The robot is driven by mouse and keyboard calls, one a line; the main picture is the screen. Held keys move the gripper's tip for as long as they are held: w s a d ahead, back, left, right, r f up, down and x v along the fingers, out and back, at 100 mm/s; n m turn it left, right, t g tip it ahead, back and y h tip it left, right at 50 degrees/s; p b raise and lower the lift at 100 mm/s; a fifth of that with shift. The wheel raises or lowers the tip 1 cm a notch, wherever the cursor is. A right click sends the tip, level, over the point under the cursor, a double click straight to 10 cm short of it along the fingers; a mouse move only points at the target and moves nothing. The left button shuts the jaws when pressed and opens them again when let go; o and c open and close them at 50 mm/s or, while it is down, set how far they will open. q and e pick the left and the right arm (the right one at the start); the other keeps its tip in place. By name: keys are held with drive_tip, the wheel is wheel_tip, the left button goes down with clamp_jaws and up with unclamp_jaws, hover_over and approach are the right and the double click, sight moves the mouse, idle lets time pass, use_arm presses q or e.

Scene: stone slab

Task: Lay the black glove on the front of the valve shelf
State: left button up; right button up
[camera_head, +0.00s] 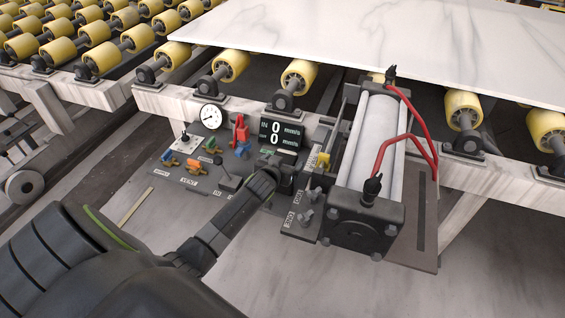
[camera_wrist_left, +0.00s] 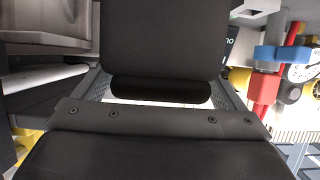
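I cannot make out the black glove as a separate thing in either view. The valve shelf (camera_head: 222,186) is a dark grey panel with orange, blue and red handles, left of a large cylinder. My left gripper (camera_head: 268,183) reaches from the lower left to the shelf's right part, beside the cylinder's base. It hides some of the shelf there. In the left wrist view, dark gripper parts (camera_wrist_left: 160,100) fill the middle, with a thin pale gap between them. Whether they are shut on something dark cannot be told. My right gripper is not in view.
A white-bodied cylinder (camera_head: 373,150) with black end blocks and red hoses (camera_head: 412,120) stands right of the gripper. A gauge (camera_head: 210,116) and a display (camera_head: 281,134) stand behind the shelf. A marble slab (camera_head: 400,40) lies on yellow rollers (camera_head: 299,75) at the back.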

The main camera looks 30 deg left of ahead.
use_arm(q)
drive_tip(key=shift+r, duration=0.2)
drive_tip(key=p+v, duration=0.2)
drive_tip(key=v, duration=1)
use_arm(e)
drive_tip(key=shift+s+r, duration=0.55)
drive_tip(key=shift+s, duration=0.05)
use_arm(q)
drive_tip(key=shift+f, duration=0.1)
